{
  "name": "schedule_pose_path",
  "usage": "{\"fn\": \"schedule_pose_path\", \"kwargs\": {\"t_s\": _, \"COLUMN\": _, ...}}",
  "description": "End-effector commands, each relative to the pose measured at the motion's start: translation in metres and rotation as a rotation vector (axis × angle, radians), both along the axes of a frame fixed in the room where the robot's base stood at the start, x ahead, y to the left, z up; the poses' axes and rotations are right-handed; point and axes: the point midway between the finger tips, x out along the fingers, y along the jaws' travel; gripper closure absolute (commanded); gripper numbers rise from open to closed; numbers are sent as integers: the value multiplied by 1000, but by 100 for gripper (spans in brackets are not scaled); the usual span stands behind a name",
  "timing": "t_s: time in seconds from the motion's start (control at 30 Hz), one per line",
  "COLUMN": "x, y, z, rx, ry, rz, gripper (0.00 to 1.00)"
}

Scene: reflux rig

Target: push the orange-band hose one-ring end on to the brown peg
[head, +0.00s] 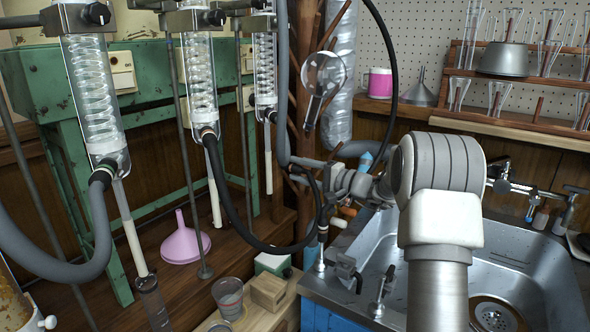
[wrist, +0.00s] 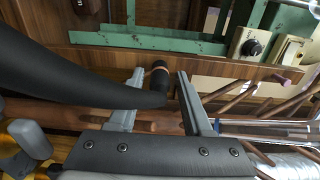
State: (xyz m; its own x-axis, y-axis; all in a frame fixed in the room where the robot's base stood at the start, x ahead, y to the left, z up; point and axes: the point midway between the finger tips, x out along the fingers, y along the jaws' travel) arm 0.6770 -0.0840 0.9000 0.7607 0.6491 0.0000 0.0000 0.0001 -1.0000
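A black hose end (wrist: 159,82) with a single orange-brown ring near its tip lies between the two fingers of my gripper (wrist: 159,78) in the wrist view. Narrow gaps show on both sides of it, so the fingers look open around it. The hose bends back and runs thick and close to the camera toward the left. In the head view a black hose (head: 250,243) hangs from the middle condenser in a loop up toward my gripper, whose fingers are hard to make out there. Several brown pegs (wrist: 232,102) slant at the right of the wrist view; I cannot tell which one is meant.
A brown branched stand (head: 303,60) rises close by my gripper. A pink funnel (head: 185,240) and a wooden block (head: 268,292) stand below. The steel sink (head: 530,275) is at the right.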

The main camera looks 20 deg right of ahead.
Motion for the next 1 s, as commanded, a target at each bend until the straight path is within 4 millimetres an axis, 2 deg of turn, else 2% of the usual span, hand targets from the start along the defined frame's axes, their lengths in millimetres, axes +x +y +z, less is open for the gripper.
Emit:
{"fn": "schedule_pose_path", "kwargs": {"t_s": 0.33, "x": -1, "y": -1, "z": 0, "rx": 0, "ry": 0, "rz": 0, "gripper": 38}}
{"fn": "schedule_pose_path", "kwargs": {"t_s": 0.47, "x": -7, "y": -7, "z": 1, "rx": 1, "ry": 1, "rz": -1, "gripper": 38}}
{"fn": "schedule_pose_path", "kwargs": {"t_s": 0.57, "x": -19, "y": -18, "z": 2, "rx": -1, "ry": 1, "rz": -5, "gripper": 38}}
{"fn": "schedule_pose_path", "kwargs": {"t_s": 1.0, "x": -100, "y": -87, "z": 2, "rx": 1, "ry": 2, "rz": -4, "gripper": 38}}
